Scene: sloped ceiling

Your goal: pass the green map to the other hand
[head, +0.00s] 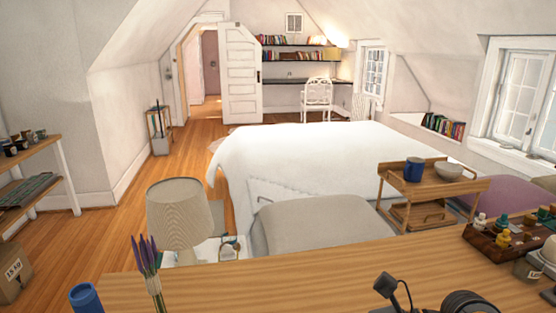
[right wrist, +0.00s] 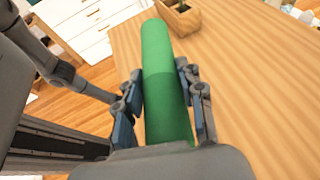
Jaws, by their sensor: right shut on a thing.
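The green map (right wrist: 157,45) is a rolled green tube, seen in the right wrist view. My right gripper (right wrist: 160,78) is shut on it, with one blue-grey finger on each side. The far end of the roll sticks out beyond the fingers, and its near end is hidden behind the gripper body. The map appears above or over a wooden surface; the gap cannot be judged. Neither the map nor either gripper shows in the head view.
A wooden table (head: 260,287) spans the front. Lavender (head: 150,270) and a blue cylinder (head: 86,298) stand at its left; a black lamp-like object (head: 388,287), headphones (head: 470,303) and a rack of small bottles (head: 488,241) are at its right. The table's middle is clear.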

